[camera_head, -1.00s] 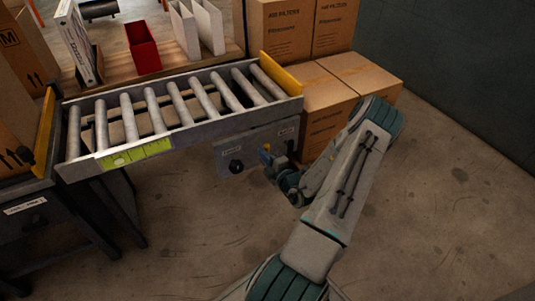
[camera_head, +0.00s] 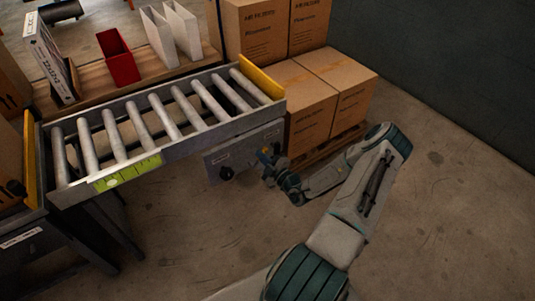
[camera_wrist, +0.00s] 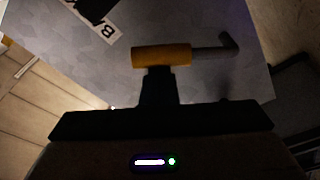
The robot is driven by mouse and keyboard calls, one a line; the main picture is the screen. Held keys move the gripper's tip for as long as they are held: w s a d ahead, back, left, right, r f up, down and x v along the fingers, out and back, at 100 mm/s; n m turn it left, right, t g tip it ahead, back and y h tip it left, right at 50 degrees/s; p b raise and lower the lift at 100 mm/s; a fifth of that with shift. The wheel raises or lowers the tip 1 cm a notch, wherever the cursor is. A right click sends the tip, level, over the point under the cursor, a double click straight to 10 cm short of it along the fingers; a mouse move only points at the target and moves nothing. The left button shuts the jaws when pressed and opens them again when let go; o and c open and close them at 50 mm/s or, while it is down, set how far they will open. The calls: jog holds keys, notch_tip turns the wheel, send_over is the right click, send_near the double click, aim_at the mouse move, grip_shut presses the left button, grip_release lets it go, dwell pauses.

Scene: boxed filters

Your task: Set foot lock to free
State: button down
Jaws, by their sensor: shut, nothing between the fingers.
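A grey panel (camera_head: 237,155) hangs under the roller conveyor, with a black knob (camera_head: 226,173) on its left part. My gripper (camera_head: 269,163) is at the panel's right part. In the wrist view, a yellow grip (camera_wrist: 161,56) on a dark grey bent lever (camera_wrist: 215,51) lies across the grey panel face (camera_wrist: 75,55). My dark gripper (camera_wrist: 157,77) is shut and empty, its tips at the yellow grip's lower edge; I cannot tell whether they touch. A white label with a "B" (camera_wrist: 107,31) and a black part (camera_wrist: 92,9) show at the upper left. No foot lock can be made out by name.
The roller conveyor (camera_head: 160,123) with yellow end plates stands above the panel. Stacked cartons (camera_head: 320,100) on a pallet stand right of it. A shelf behind holds a red bin (camera_head: 118,58) and white holders (camera_head: 170,35). The floor (camera_head: 450,210) at right is clear.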

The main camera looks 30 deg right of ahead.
aim_at(246, 144)
jog(key=shift+d, duration=0.3)
dwell(0.4)
jog(key=shift+a+r+p, duration=0.4)
jog(key=shift+p, duration=0.25)
jog(key=a+r+p, duration=0.2)
jog(key=p, duration=0.1)
jog(key=shift+w+a+r, duration=0.2)
jog(key=shift+w+a, duration=0.1)
jog(key=p+v, duration=0.1)
jog(key=v, duration=0.9)
jog(key=shift+f, duration=0.4)
jog(key=shift+r, duration=0.1)
